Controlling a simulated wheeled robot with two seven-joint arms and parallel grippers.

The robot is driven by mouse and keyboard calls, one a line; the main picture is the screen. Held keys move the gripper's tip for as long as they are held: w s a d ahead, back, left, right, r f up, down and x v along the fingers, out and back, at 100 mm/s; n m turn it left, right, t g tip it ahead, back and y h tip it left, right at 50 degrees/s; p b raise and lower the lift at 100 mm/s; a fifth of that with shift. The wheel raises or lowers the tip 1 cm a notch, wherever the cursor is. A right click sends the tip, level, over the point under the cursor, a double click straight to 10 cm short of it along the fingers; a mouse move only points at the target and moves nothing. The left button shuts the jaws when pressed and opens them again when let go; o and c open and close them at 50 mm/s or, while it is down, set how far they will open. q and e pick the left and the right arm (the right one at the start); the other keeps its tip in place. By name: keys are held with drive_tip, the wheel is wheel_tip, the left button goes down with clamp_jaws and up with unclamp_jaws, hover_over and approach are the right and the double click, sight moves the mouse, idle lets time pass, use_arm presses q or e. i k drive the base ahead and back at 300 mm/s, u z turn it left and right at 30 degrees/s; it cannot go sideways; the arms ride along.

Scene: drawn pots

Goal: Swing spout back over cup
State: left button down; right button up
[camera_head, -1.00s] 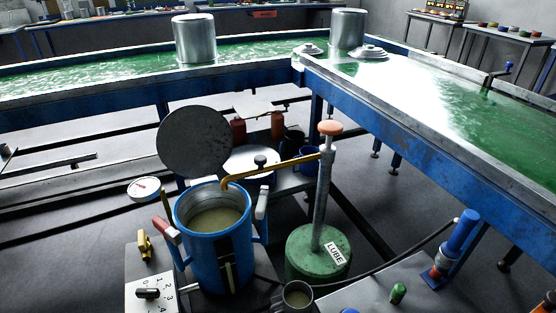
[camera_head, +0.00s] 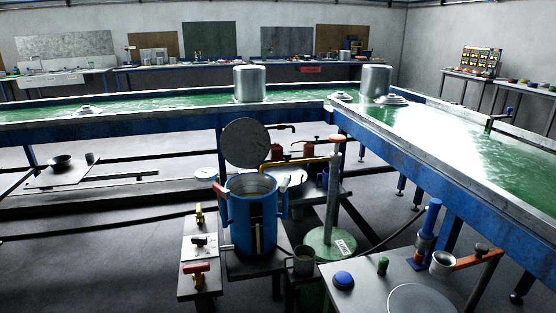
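The spout (camera_head: 296,163) is a yellow pipe that runs left from the top of an upright grey pump column (camera_head: 332,205). Its free end is at the back rim of the blue pot (camera_head: 251,220), whose round dark lid (camera_head: 246,143) stands open. The pump has an orange knob on top and rises from a green LUBE drum (camera_head: 328,243). A small grey cup (camera_head: 304,262) stands in front, between pot and drum, and the spout is not over it. Neither of my grippers is in view.
A blue-framed conveyor with a green surface (camera_head: 460,150) runs behind and to the right, carrying metal canisters (camera_head: 376,80). A panel with levers (camera_head: 199,250) is left of the pot. A bench (camera_head: 350,300) with a blue button (camera_head: 343,279) is at front right.

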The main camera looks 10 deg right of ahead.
sight(335, 159)
drive_tip(key=u, duration=0.6)
drive_tip(key=i, duration=1.7)
drive_tip(key=z, duration=0.55)
